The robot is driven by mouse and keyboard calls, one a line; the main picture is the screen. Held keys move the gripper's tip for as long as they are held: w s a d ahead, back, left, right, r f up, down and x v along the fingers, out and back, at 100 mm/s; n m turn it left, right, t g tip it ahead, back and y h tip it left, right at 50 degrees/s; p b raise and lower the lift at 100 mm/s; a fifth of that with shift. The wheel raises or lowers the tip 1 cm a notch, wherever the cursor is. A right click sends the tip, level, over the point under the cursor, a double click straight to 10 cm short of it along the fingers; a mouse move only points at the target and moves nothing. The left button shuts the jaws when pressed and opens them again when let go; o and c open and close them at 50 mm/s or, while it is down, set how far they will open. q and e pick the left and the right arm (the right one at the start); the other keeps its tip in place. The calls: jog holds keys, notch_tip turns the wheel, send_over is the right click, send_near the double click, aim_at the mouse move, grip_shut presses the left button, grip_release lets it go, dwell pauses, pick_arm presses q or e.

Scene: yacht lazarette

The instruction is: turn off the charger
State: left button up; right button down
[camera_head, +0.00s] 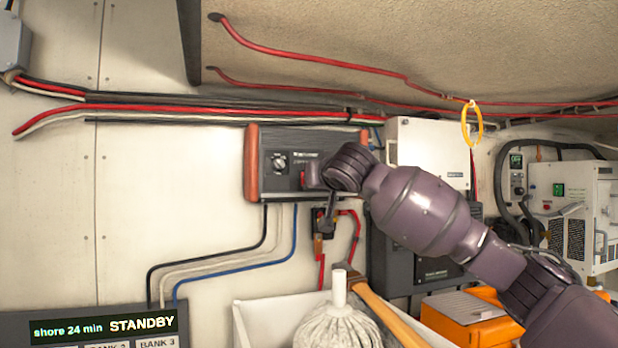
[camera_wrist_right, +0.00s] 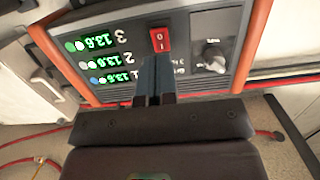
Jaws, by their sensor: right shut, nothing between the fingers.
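The charger (camera_head: 267,180) is a dark wall box with orange end rails, a knob and a panel. In the right wrist view its panel (camera_wrist_right: 186,25) appears upside down, with a red rocker switch (camera_wrist_right: 159,40) marked 0 and I. In the head view my right gripper (camera_head: 314,177) covers the panel's right part. My left gripper is not in view.
A display (camera_head: 100,326) at lower left reads "shore 24 min STANDBY". A white bin (camera_head: 262,318) with a mop (camera_head: 338,325) stands below the charger. Cables run above and below it. A white box (camera_head: 428,140) and an orange case (camera_head: 462,320) are at right.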

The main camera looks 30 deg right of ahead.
pick_arm(q)
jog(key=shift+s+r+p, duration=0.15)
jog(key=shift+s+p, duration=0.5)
jog(key=shift+p, duration=0.25)
pick_arm(e)
jog(key=shift+x, duration=2.6)
pick_arm(q)
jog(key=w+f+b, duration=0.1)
jog(key=b, duration=0.3)
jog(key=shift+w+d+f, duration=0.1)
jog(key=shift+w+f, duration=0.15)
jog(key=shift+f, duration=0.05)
pick_arm(e)
jog(key=shift+w+d+f+t+h, duration=0.15)
jog(key=shift+t+h, duration=0.25)
jog(key=shift+t, duration=0.6)
